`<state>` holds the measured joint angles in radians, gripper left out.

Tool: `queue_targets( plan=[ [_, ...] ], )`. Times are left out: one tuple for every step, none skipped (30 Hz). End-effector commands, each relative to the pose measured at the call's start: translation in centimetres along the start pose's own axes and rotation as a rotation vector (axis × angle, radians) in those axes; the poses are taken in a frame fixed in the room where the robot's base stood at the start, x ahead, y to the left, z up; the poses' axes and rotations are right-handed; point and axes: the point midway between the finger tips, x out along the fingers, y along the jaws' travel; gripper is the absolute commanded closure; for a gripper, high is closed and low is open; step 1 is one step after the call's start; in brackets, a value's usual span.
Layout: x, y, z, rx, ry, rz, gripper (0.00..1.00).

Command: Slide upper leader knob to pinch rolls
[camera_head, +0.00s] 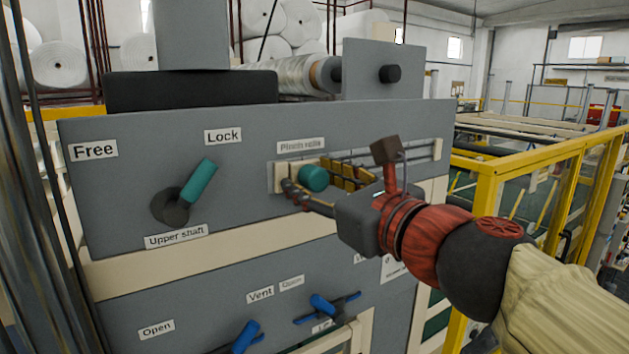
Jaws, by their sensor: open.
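The leader knob (314,178) is a teal round knob at the left part of a horizontal slot (438,150) in the grey upper panel. The "Pinch rolls" label (301,146) is just above it. My gripper (318,188) reaches in from the right and is open, its fingers close to the knob. One dark finger lies below and left of the knob. I cannot tell whether the fingers touch it. My gripper's body and wrist hide the middle of the slot.
Left of the slot, a teal-handled lever (199,181) points toward the "Lock" label (223,136), above "Upper shaft". Blue handles (246,336) sit on the lower panel. A yellow railing (540,158) stands at the right. White rolls (58,63) are stacked behind.

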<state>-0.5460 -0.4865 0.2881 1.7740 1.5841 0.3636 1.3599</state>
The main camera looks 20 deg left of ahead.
Motion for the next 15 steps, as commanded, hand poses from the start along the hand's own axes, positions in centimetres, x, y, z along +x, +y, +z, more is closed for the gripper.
queue_targets(
  plan=[
    [0.0,0.0,0.0,0.000,0.000,0.000,0.54],
    [0.0,0.0,0.0,0.000,0.000,0.000,0.54],
    [0.0,0.0,0.0,0.000,0.000,-0.001,0.54],
    [-0.1,0.0,0.0,0.000,0.000,-0.001,0.54],
    [-0.1,-0.1,0.0,0.000,0.000,-0.001,0.54],
    [-0.3,-0.1,0.0,-0.001,0.000,-0.002,0.54],
    [-0.5,-0.1,0.0,-0.001,0.000,-0.002,0.54],
    [-0.8,-0.1,0.0,-0.002,0.000,-0.003,0.54],
    [-1.3,-0.2,0.1,-0.002,-0.001,-0.003,0.54],
    [-1.8,-0.2,0.1,-0.002,-0.001,-0.003,0.54],
    [-2.3,-0.1,0.1,-0.001,-0.002,-0.003,0.54],
    [-3.0,-0.1,0.1,-0.002,-0.002,-0.004,0.54],
    [-3.6,-0.1,0.1,-0.003,-0.002,-0.005,0.54],
    [-4.3,-0.2,0.1,-0.003,-0.002,-0.005,0.54],
    [-5.2,-0.2,0.1,-0.002,-0.003,-0.005,0.54]
  ],
)
